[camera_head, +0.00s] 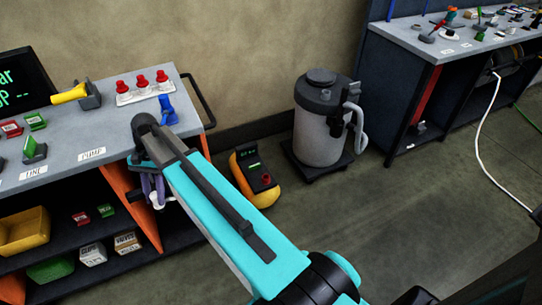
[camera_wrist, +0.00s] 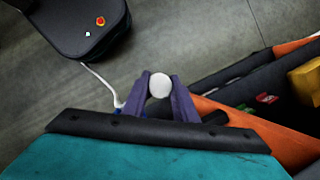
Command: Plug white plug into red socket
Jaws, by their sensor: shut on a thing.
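The white plug (camera_wrist: 160,86) shows as a round white end between the purple fingers of my gripper (camera_wrist: 160,97) in the wrist view. My gripper is shut on it. In the head view my gripper (camera_head: 155,188) hangs beside the bench's right end, with a bit of white below the fingers. A red round socket (camera_head: 266,179) sits on the dark face of a yellow and black unit on the floor, right of my gripper.
A white cable (camera_wrist: 99,76) runs from below the dark body towards my gripper. The bench (camera_head: 100,128) with shelves is close on the left. A grey canister (camera_head: 318,130) stands behind the yellow and black unit (camera_head: 241,167). Floor to the right is mostly clear.

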